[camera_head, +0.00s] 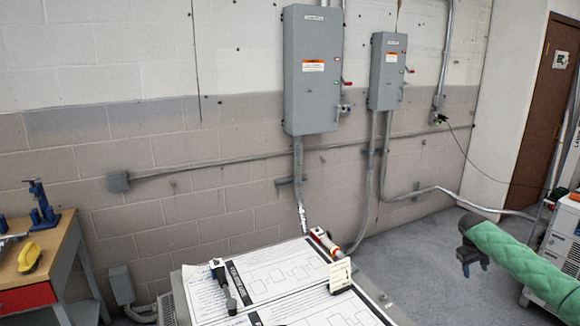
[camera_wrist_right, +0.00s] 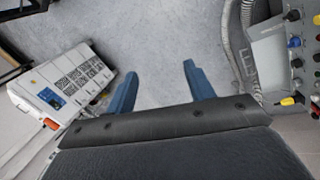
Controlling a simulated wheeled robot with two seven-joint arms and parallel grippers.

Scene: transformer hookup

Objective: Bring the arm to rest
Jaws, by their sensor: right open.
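My right arm (camera_head: 525,262), in a green quilted sleeve, comes in from the right edge of the head view. Its dark gripper (camera_head: 472,267) points down over the grey floor, to the right of the table with the printed sheets. In the right wrist view the two blue fingers of this gripper (camera_wrist_right: 160,70) stand wide apart. Only bare floor shows between them, and they hold nothing. My left arm and gripper are not in view.
A table with printed sheets (camera_head: 290,275) bears a dark-handled tool (camera_head: 222,285), a red and white tool (camera_head: 325,241) and a small card (camera_head: 340,275). A white unit (camera_head: 562,240) stands at the right. A workbench (camera_head: 60,245) is at the left. Grey boxes (camera_head: 312,90) hang on the wall.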

